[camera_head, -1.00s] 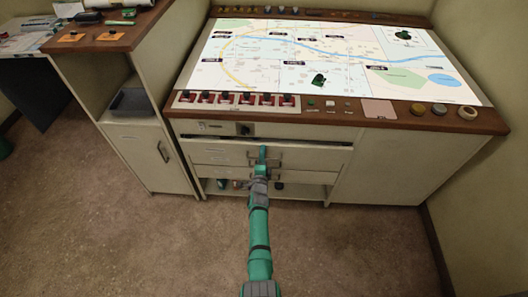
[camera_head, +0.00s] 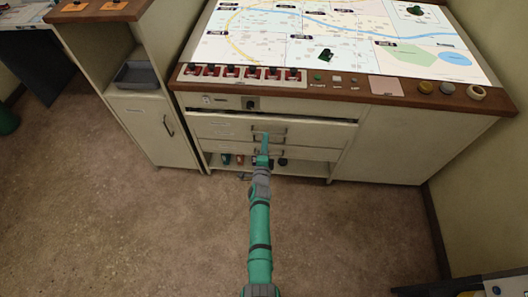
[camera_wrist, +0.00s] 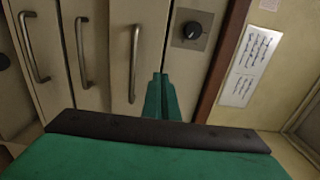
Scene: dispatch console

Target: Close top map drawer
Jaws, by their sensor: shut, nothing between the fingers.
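The top map drawer (camera_head: 222,127) is the uppermost cream drawer front under the map console in the head view. A thin dark gap along its upper edge shows it standing slightly out. In the wrist view, turned sideways, the top drawer (camera_wrist: 146,35) is the front closest to the knob panel, with its bar handle (camera_wrist: 133,65). My gripper (camera_head: 265,138) is shut and empty, and its tips overlap the drawer fronts near the handles. In the wrist view the gripper (camera_wrist: 160,78) lies between that handle and the knob panel. I cannot tell whether it touches the drawer.
The knob panel (camera_wrist: 190,30) sits above the top drawer. More drawer handles (camera_wrist: 82,50) lie below it. The wooden console edge (camera_head: 375,98) overhangs the drawers. A side cabinet (camera_head: 140,125) stands at left. The floor (camera_head: 120,230) in front is clear.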

